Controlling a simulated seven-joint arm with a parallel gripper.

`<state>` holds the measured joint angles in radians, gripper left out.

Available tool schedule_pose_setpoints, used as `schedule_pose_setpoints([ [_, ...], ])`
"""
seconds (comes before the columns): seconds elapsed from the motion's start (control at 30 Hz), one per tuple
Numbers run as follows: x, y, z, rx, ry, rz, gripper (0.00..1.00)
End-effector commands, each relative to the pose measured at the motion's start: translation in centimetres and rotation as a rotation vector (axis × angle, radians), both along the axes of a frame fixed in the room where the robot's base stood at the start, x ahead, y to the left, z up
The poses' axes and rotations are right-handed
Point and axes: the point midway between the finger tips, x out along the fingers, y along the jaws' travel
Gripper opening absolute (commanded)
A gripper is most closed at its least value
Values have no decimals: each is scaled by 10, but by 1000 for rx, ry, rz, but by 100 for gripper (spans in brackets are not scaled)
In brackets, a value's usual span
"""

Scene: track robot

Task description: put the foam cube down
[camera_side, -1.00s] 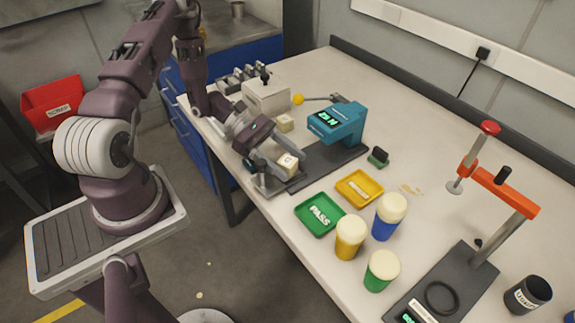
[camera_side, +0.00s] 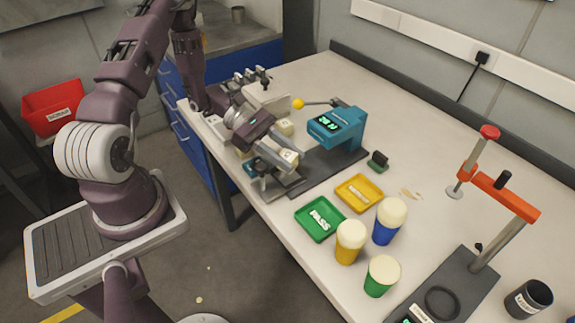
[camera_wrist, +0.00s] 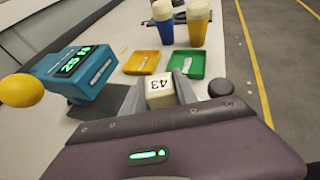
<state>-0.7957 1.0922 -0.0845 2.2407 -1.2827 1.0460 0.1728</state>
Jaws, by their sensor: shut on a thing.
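The foam cube (camera_side: 289,157) is a small cream block held between the fingers of my gripper (camera_side: 283,164). In the side view it sits slightly tilted, above the dark base plate near the table's front edge. The wrist view shows the cube (camera_wrist: 160,92) with "43" on its upper face and a finger close on its right. My gripper is shut on it. Whether the cube's underside touches anything is hidden.
A teal press with a lit display (camera_side: 336,127) stands just behind on the dark plate. A green PASS tray (camera_side: 306,212) and a yellow tray (camera_side: 374,183) lie to the right. Another cream block (camera_side: 285,127) is behind the gripper. Several foam-topped cups stand beyond the trays.

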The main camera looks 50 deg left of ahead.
Motion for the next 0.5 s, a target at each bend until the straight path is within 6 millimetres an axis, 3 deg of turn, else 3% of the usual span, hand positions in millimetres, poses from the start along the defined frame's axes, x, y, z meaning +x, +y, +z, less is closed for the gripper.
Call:
schedule_pose_setpoints([
  [0.1,0,1,32,5,-5,0,0],
  [0.27,3,-1,63,2,-3,13,0],
  [0.5,35,-12,99,-3,-2,240,0],
])
